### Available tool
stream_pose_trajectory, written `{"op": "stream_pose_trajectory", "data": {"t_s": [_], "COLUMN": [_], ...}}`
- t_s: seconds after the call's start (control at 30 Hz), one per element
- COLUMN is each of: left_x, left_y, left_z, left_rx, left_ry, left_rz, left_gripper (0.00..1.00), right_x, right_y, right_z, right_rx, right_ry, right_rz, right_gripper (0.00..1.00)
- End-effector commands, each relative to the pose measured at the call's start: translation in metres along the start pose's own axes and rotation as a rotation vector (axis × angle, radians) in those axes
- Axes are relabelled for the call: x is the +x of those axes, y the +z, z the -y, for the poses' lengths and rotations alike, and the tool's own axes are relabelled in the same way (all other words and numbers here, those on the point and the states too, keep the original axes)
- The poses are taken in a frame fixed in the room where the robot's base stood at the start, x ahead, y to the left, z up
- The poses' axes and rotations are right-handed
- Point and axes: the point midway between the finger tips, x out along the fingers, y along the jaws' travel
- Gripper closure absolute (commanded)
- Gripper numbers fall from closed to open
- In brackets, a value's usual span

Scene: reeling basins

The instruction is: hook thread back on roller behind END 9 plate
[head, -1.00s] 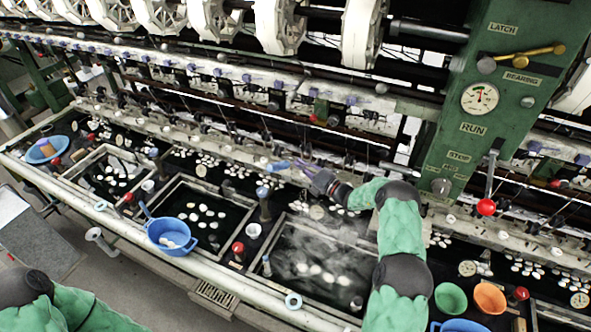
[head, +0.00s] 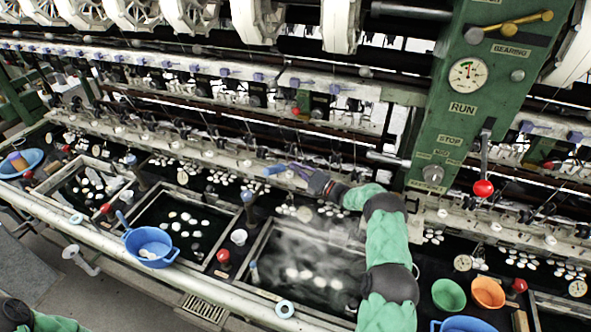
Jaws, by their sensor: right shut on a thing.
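My right gripper (head: 295,170) reaches in from the lower right, over the front rail of the machine. Small blue-purple rollers (head: 258,77) line the upper rail (head: 340,89) behind my right gripper. The END 9 plate cannot be made out, and the thread is too fine to tell.
Below are steaming basins with white cocoons (head: 305,275), a blue bowl (head: 150,246), and green (head: 448,294) and orange (head: 487,292) bowls. A green control panel (head: 455,130) with a red-knobbed lever (head: 483,188) stands right of my right arm.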

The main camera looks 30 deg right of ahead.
Motion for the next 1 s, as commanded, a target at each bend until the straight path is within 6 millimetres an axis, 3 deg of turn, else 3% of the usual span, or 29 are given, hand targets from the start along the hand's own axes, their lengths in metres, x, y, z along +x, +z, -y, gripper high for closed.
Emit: {"op": "stream_pose_trajectory", "data": {"t_s": [0.47,1.0], "left_x": [-0.001,-0.058], "left_y": [0.0,0.002], "left_z": [0.0,-0.021], "left_rx": [0.0,0.0], "left_ry": [0.0,0.0], "left_rz": [0.0,0.0], "left_gripper": [0.6,0.6], "right_x": [0.0,-0.005], "right_y": [-0.001,-0.053], "right_z": [-0.001,-0.032], "right_rx": [0.0,0.002], "right_ry": [0.001,0.0], "right_rz": [0.0,0.0], "right_gripper": [1.0,1.0]}}
